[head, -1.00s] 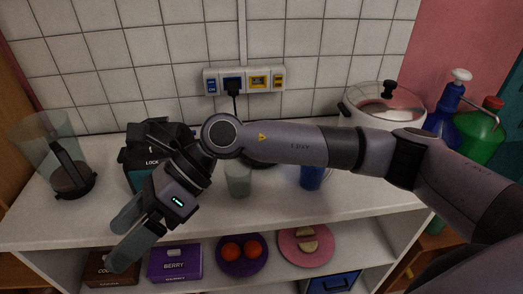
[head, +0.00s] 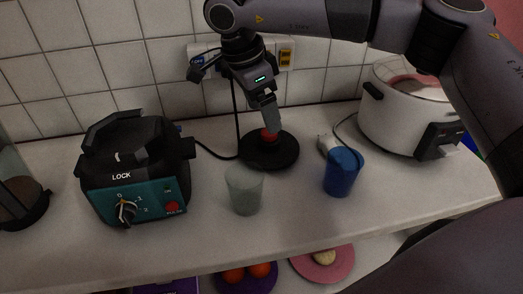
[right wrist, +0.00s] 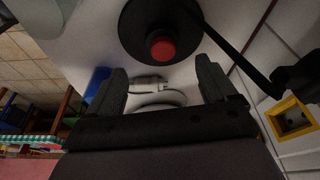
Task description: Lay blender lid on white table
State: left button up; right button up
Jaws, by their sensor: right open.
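The blender lid (head: 268,156), a round black disc with a red knob (head: 269,136), lies flat on the white table (head: 310,215) near the tiled wall. My right gripper (head: 273,122) is just above the knob, pointing down, and partly overlaps it in the head view. In the right wrist view the lid (right wrist: 138,22) lies beyond the fingertips, with its knob (right wrist: 162,48) roughly in line with the gap. The right gripper (right wrist: 162,72) is open and empty. My left gripper is not in view.
The blender base (head: 135,178) stands left, with a clear jar (head: 18,190) at the left edge. A pale cup (head: 244,190) and a blue cup (head: 342,174) stand in front of the lid. A white cooker (head: 405,112) is right. The front strip is mostly clear.

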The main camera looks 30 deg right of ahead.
aim_at(269, 145)
jog(key=x, duration=0.7)
jog(key=shift+w+f+p, duration=0.15)
jog(key=shift+w+p, duration=0.1)
jog(key=shift+p, duration=0.1)
jog(key=c, duration=1.2)
